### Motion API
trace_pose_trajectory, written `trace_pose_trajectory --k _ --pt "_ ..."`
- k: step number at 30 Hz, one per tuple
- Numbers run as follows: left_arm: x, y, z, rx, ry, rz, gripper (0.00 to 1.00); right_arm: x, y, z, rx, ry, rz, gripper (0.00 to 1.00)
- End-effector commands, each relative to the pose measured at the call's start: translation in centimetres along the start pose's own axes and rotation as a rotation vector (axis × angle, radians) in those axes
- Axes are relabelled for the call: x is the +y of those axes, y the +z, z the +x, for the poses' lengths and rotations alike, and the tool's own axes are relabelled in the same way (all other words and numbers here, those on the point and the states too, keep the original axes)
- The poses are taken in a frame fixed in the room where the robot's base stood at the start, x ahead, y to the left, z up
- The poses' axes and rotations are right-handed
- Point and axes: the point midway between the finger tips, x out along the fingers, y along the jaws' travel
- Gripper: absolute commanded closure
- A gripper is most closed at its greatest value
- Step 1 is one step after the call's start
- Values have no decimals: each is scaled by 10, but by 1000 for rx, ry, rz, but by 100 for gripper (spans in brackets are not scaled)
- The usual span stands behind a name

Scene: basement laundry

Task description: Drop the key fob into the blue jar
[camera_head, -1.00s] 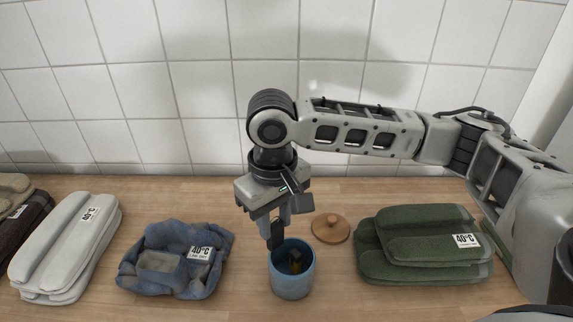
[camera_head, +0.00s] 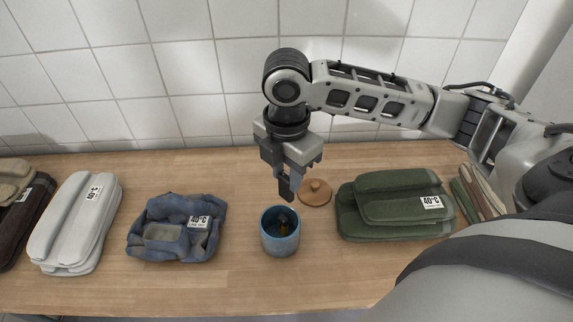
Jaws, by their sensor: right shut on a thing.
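The blue jar (camera_head: 280,244) stands upright and open on the wooden counter, near the middle of the view. Something dark with a yellowish patch shows inside it; I cannot make out what. My right gripper (camera_head: 287,187) points down just above and behind the jar's rim, shut on a small dark thing at its fingertips. I take this to be the key fob, but its outline blends with the dark fingertips. My left gripper is not in view.
A round wooden lid (camera_head: 316,193) lies behind and right of the jar. Folded green cloths (camera_head: 385,222) are at right, a crumpled blue garment (camera_head: 160,240) at left, white folded cloths (camera_head: 62,235) farther left. The counter in front is clear.

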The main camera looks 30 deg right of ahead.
Motion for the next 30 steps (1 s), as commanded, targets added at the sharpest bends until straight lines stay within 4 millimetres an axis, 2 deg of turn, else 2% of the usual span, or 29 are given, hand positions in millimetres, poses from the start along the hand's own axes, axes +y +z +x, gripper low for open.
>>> trace_pose_trajectory --k 2,3,9,23,24,26,27,30 --pt "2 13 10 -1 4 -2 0 0 0 19 0 0 0 92" --pt "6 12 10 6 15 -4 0 0 0 24 -1 1 1 92" --pt "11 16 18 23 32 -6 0 0 0 41 -1 1 2 92" --pt "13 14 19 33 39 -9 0 0 0 44 -1 0 3 92" --pt "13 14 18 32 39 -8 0 0 0 44 -1 0 3 67" --pt "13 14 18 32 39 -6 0 0 0 44 -1 0 3 51" --pt "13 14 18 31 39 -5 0 0 0 44 -1 0 3 45" --pt "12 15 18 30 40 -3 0 0 0 44 -1 0 3 45"
